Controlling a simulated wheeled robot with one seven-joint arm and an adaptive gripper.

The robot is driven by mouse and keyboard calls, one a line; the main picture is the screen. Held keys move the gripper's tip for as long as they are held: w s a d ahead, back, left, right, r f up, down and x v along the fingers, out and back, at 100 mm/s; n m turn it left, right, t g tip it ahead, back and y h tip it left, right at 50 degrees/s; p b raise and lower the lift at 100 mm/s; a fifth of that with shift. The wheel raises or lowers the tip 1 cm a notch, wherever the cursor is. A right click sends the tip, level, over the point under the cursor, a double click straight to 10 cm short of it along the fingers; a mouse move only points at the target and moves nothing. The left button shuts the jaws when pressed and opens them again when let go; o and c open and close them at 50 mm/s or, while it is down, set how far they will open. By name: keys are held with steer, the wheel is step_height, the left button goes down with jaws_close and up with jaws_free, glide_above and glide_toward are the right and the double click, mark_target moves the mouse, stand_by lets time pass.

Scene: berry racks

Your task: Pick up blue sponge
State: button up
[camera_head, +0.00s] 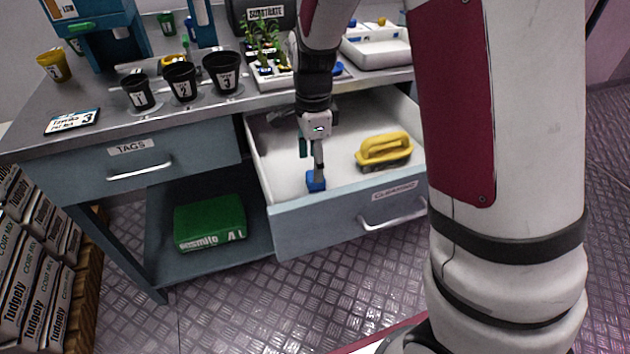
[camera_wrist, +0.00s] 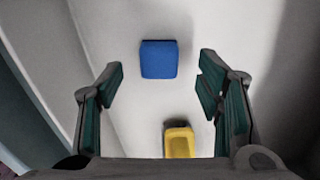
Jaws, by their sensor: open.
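The blue sponge (camera_head: 316,181) lies on the white floor of the open drawer labelled CLEANING, near its front left. In the wrist view the blue sponge (camera_wrist: 159,59) sits ahead of and between the two fingers, apart from both. My gripper (camera_head: 312,160) is inside the drawer space above the sponge, pointing down. In the wrist view my gripper (camera_wrist: 160,80) is open and empty, with its dark green finger pads spread wide. In the head view the gripper covers part of the sponge.
A yellow-handled brush (camera_head: 384,148) lies to the right in the drawer; it also shows in the wrist view (camera_wrist: 180,142). The drawer's front wall (camera_head: 345,212) and left wall stand close to the gripper. Black numbered pots (camera_head: 222,72) stand on the bench above.

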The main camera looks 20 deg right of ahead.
mark_target(312, 187)
steer(key=f+b, duration=0.1)
steer(key=f, duration=0.4)
steer(key=shift+d+f+b, duration=0.1)
steer(key=shift+d+b, duration=0.1)
steer(key=shift+b, duration=0.2)
steer(key=shift+c, duration=0.2)
steer(key=c, duration=0.8)
